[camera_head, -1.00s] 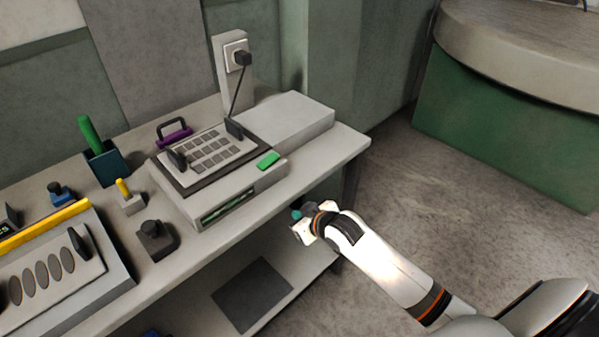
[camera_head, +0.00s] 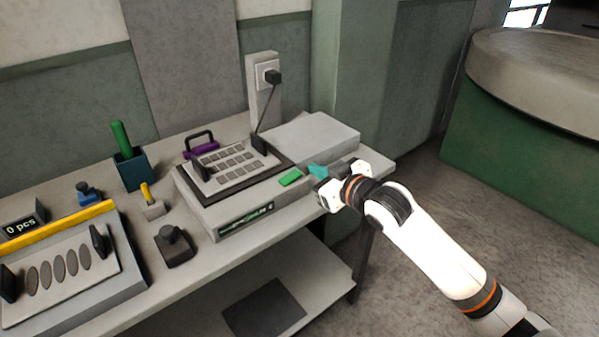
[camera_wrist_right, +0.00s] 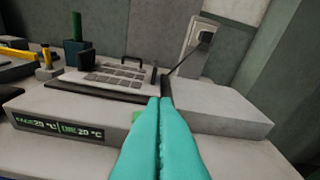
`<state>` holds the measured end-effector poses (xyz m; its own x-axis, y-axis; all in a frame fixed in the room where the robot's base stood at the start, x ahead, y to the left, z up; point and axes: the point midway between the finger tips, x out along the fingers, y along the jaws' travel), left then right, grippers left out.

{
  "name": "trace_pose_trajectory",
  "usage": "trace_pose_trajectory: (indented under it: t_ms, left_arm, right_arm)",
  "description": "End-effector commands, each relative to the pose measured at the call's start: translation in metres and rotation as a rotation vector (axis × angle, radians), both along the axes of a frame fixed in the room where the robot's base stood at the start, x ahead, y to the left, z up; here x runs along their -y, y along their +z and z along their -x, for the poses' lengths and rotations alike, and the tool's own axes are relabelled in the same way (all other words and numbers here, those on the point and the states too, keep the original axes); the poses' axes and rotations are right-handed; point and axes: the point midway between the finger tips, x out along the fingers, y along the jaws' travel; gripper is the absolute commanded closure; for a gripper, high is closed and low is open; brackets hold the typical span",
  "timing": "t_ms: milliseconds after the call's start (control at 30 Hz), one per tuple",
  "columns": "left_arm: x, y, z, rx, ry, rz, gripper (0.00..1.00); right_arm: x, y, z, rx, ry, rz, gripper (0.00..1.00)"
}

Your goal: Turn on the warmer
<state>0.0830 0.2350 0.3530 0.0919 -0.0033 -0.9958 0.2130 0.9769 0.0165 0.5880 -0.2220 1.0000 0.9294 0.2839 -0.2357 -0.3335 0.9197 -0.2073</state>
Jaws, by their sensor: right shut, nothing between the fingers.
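The warmer (camera_head: 215,216) is a pale grey box on the bench, with a dark-framed plate of small grey cells on top. A green switch (camera_head: 290,178) sits on its top near the front right; in the right wrist view it is mostly hidden behind the fingers. The display (camera_head: 246,221) on its front is lit, and the right wrist view shows 20 °C readings on this display (camera_wrist_right: 60,130). My right gripper (camera_head: 317,171) has teal fingers, shut and empty, just right of the green switch, apparently a little apart from it. The right wrist view shows its fingers (camera_wrist_right: 160,103) pressed together. My left gripper is out of view.
A black plug (camera_head: 272,77) is in the wall socket, its cord running down behind the warmer. A yellow-barred device (camera_head: 60,230) is at left.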

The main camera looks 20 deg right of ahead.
Motion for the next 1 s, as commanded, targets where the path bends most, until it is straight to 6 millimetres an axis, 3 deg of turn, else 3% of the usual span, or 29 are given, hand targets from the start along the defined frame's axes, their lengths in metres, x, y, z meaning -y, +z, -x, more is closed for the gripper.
trace_pose_trajectory:
  t_ms: [433,500,633,1000]
  left_arm:
    - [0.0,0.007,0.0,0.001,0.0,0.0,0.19]
    - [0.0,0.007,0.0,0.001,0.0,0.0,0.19]
    - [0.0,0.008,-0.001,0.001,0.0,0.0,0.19]
    - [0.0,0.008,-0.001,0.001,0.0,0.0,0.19]
  right_arm:
    - [-0.027,-0.02,-0.085,0.0,0.0,-0.001,1.0]
    - [-0.023,-0.037,-0.083,-0.006,0.0,0.002,1.0]
    - [-0.019,-0.051,-0.083,-0.004,0.0,0.002,1.0]
    - [-0.017,-0.06,-0.084,-0.001,0.001,0.001,1.0]
